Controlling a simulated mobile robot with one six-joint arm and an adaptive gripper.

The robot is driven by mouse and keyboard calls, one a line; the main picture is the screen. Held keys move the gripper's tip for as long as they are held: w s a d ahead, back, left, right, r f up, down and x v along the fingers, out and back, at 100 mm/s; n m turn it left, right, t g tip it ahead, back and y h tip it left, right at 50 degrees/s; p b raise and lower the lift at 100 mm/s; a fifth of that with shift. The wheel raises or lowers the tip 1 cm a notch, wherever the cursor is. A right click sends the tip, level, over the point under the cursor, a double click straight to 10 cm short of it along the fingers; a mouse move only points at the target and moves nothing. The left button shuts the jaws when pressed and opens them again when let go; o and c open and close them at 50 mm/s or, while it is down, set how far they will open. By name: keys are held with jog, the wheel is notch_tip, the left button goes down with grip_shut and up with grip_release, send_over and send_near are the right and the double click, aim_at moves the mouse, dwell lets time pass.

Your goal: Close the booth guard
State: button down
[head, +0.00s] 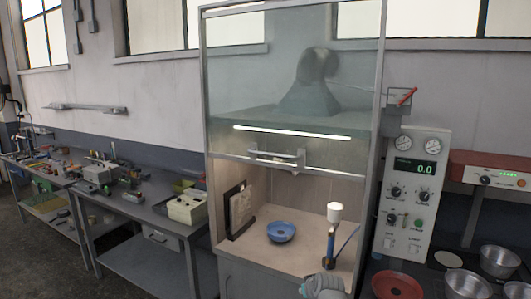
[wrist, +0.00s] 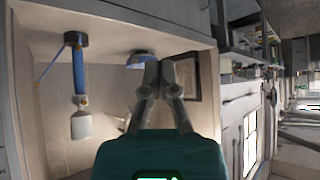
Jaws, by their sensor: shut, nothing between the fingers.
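The booth guard (head: 225,90) is a clear sliding panel in a metal frame, raised so the lower front of the booth stands open. Its bar handle (head: 278,157) sits on the lower rail, about midway up the booth. My gripper (wrist: 162,72) shows in the wrist view with its two fingers together and nothing between them. It is in front of the booth opening, apart from the handle in the head view. The guard's handle cannot be made out in the wrist view. In the head view the fingers are not clearly seen.
On the booth floor (head: 262,252) stand a blue bowl (head: 281,232), a blue burner with a white top (head: 334,213) and a dark-framed board (head: 232,226). A control box (head: 412,190) and metal pans (head: 499,261) are at right. Cluttered benches (head: 140,212) are at left.

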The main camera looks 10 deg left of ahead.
jog(key=w+a+r+t+p, duration=0.3)
jog(key=w+a+r+t, duration=0.15)
jog(key=r, duration=0.55)
jog(key=w+a+r+t+p, duration=0.4)
jog(key=w+a+r, duration=0.15)
jog(key=r, duration=0.35)
jog(key=w+a+r+t+p, duration=0.35)
jog(key=a+r, duration=0.25)
jog(key=r, duration=0.4)
notch_tip(320, 180, up, 10)
jog(key=a+m+t+h+p, duration=0.2)
jog(key=m+h+p, duration=0.2)
jog(key=m+h, duration=0.4)
jog(key=h, duration=0.4)
jog(key=shift+s+a+m+t+p, duration=0.15)
jog(key=shift+a+m+t+p, duration=0.15)
jog(key=shift+a+p, duration=0.1)
jog(key=shift+d, duration=0.1)
jog(key=p+x, duration=0.5)
jog(key=x, duration=0.5)
jog(key=shift+w+d+f+b, duration=0.1)
jog(key=shift+w+f+b, duration=0.05)
jog(key=shift+f+b, duration=0.85)
jog(key=shift+w+d+f+b, duration=0.1)
jog(key=shift+w+f+b, duration=0.1)
jog(key=shift+f+b, duration=0.8)
